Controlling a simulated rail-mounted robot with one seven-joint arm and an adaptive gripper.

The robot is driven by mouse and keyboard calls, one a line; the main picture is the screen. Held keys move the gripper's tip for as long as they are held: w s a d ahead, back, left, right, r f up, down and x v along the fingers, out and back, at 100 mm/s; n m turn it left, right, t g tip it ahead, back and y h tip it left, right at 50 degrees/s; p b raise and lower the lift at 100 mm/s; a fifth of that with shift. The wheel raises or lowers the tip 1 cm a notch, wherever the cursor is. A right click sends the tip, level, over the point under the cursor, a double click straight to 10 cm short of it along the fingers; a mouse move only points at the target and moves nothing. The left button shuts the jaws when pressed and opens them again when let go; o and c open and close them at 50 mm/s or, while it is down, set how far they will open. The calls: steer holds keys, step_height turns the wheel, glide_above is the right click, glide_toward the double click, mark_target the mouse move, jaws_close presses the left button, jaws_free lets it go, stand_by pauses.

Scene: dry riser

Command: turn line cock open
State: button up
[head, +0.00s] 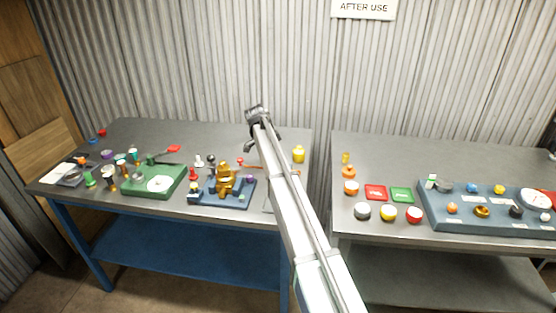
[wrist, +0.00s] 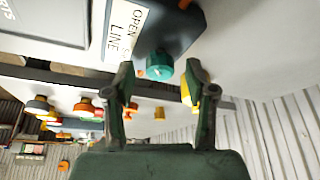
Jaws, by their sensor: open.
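My gripper (wrist: 157,82) is open and empty. In the head view my gripper (head: 256,125) is raised over the back of the left table. In the wrist view a teal round knob (wrist: 159,65) shows beyond the fingertips, apart from them, at the edge of a dark block (wrist: 184,28). A white label (wrist: 124,32) beside it reads "OPEN" and "LINE", partly cut off. In the head view a brass valve body (head: 226,179) stands on a blue-grey base (head: 208,200) at the left table's front. I cannot tell which part is the line cock.
A green base (head: 138,182) with a red-tipped lever (head: 174,148) and several small fittings crowd the left table. A yellow knob (head: 299,155) stands right of my arm. The right table holds a blue-grey panel (head: 432,214) and several coloured caps. A gap separates the tables.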

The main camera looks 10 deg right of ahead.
steer(key=v, duration=1.1)
steer(key=shift+r, duration=0.35)
steer(key=shift+a, duration=0.15)
